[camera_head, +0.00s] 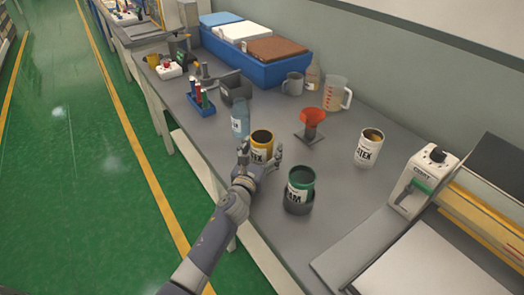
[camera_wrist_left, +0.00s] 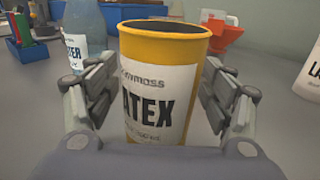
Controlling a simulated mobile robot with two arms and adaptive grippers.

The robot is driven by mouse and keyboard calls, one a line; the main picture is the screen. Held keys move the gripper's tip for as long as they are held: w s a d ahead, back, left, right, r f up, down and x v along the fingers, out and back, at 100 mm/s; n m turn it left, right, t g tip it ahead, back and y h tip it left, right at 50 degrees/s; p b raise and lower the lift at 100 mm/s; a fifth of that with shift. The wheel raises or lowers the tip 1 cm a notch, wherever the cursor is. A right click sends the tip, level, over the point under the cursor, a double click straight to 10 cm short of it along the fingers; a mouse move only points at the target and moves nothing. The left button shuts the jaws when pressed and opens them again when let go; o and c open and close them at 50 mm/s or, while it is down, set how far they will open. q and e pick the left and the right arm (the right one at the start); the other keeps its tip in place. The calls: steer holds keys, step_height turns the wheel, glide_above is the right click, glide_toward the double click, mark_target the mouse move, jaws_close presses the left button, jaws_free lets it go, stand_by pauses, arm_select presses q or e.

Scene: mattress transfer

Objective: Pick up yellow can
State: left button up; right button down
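The yellow can (camera_head: 262,147), with a white LATEX label and an open top, stands upright near the table's front edge. In the left wrist view the yellow can (camera_wrist_left: 160,90) fills the middle. My left gripper (camera_head: 261,160) has one finger on each side of it. In the left wrist view the fingertips of my left gripper (camera_wrist_left: 161,75) lie close along the can's sides. I cannot tell whether they press on it. My right gripper is not in view.
A green can (camera_head: 299,190) stands close to the right, and a white can (camera_head: 369,148) farther right. A blue bottle (camera_head: 240,118) is just left of the yellow can. A red funnel (camera_head: 313,120) on a stand is behind. A machine (camera_head: 424,178) stands at right.

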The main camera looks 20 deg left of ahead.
arm_select(q)
steer(key=c, duration=0.9)
steer(key=shift+r, duration=0.2)
